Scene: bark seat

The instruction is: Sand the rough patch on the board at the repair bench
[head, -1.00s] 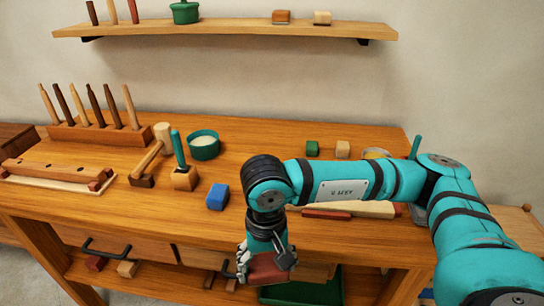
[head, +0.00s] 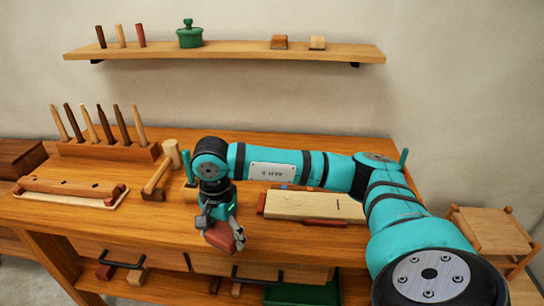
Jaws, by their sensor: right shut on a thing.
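My right gripper (head: 221,222) is shut on a red block (head: 224,236), over or just before the bench's front edge; the exact height is hard to tell. The pale board (head: 312,206) lies on the repair bench (head: 60,212) to the right of the gripper, apart from it. A small dark mark shows on the board's top, but I cannot tell whether it is the rough patch. Red pieces sit at the board's front and left edges. My right forearm passes behind the board in the picture and covers part of the bench. My left gripper is out of view.
A rack of upright tools (head: 105,150), a mallet (head: 156,179) and a clamped wooden bar (head: 70,187) stand at the left. A wall shelf (head: 230,52) is above. Drawer handles (head: 120,262) stick out below the front edge. A stool (head: 490,230) stands at right.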

